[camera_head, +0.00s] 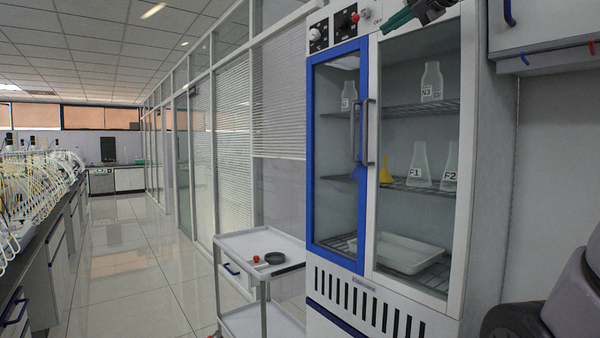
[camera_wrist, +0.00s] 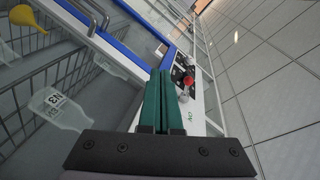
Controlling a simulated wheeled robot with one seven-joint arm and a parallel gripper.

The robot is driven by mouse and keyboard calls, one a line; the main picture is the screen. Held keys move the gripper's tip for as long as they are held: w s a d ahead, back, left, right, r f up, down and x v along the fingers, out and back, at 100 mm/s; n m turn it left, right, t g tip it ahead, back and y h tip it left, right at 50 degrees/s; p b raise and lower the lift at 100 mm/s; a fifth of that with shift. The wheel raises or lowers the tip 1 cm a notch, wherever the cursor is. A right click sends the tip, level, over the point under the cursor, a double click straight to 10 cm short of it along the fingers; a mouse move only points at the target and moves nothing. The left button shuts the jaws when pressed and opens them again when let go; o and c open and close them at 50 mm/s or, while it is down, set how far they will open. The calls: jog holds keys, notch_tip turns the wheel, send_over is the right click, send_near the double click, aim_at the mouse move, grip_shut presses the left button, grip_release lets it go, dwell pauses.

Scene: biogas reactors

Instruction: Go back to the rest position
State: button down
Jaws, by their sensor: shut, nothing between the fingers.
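My gripper (camera_head: 401,19) is at the top of the head view, in front of the upper part of a white cabinet (camera_head: 455,160). Its green fingers are together and empty. They also show in the wrist view (camera_wrist: 161,75), side by side and pointing toward the cabinet's control panel (camera_wrist: 185,75). Only part of my arm shows in the head view, at the top and at the lower right.
The cabinet has a blue-framed glass door (camera_head: 312,150) and wire shelves with labelled flasks (camera_head: 418,165), a yellow funnel (camera_head: 386,172) and a white tray (camera_head: 408,254). A trolley (camera_head: 240,243) stands left of it. The tiled aisle (camera_head: 125,260) is clear.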

jog(key=s+d+f+g+h, duration=0.1)
jog(key=s+f, duration=0.4)
jog(key=f, duration=0.7)
jog(key=s+f+n+g+h, duration=0.1)
jog(key=s+f+g, duration=0.3)
jog(key=f, duration=0.8)
jog(key=s+d+f+n+g+h, duration=0.1)
jog(key=s+f+g+h, duration=0.2)
jog(key=s+f, duration=0.4)
notch_tip(320, 180, down, 6)
jog(key=shift+d+r, duration=0.15)
jog(key=shift+d, duration=0.2)
